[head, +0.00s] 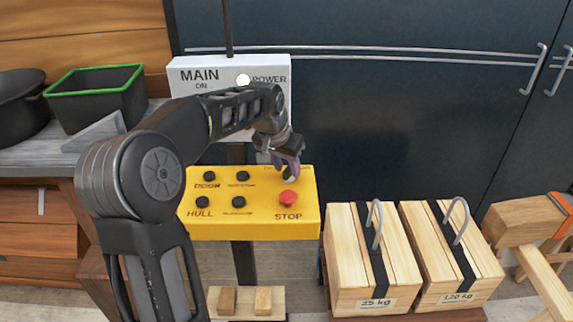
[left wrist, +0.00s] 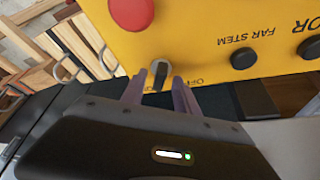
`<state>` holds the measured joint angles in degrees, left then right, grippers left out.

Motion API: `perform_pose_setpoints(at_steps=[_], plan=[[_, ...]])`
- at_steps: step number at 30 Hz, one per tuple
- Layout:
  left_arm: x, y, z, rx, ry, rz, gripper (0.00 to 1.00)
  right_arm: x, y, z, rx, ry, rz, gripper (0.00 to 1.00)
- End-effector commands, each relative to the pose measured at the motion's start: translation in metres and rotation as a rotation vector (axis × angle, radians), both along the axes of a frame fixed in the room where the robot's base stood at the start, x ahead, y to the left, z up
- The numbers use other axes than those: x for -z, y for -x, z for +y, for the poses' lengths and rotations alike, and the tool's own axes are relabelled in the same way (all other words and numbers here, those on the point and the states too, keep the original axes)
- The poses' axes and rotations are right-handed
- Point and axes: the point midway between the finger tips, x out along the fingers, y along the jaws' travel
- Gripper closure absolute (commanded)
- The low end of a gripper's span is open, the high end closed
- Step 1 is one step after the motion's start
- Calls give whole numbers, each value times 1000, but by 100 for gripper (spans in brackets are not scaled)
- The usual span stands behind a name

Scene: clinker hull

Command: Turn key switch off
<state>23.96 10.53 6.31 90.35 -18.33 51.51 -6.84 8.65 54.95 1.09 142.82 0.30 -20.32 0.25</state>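The key switch (left wrist: 159,74) is a small dark-and-silver knob near the edge of the yellow control box (left wrist: 205,30), with "OFF" printed beside it. The yellow box also shows in the head view (head: 260,228). There my left gripper (head: 286,168) reaches down to the box's upper right part and largely hides the switch. In the left wrist view the left gripper's two purple fingers (left wrist: 160,88) stand apart, one on each side of the key switch. A gap seems to show between fingers and knob; contact cannot be told. My right gripper is not in view.
A red STOP button (head: 289,198) sits just below the gripper. Several black buttons (head: 238,202) are on the box's left half. A white MAIN POWER panel (head: 275,100) with a bright lamp (head: 243,80) stands behind. Wooden weight crates (head: 345,260) stand at the right.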

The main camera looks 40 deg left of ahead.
Motion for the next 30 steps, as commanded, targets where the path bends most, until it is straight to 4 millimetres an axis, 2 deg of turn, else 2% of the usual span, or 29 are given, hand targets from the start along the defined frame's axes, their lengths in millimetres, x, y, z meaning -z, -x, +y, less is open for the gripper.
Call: perform_pose_setpoints(at_steps=[6,19,30], plan=[[0,0,0,0,0,0,64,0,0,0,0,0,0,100],[0,0,0,1,0,0,100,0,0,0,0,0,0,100],[0,0,0,1,0,0,100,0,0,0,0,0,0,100]])
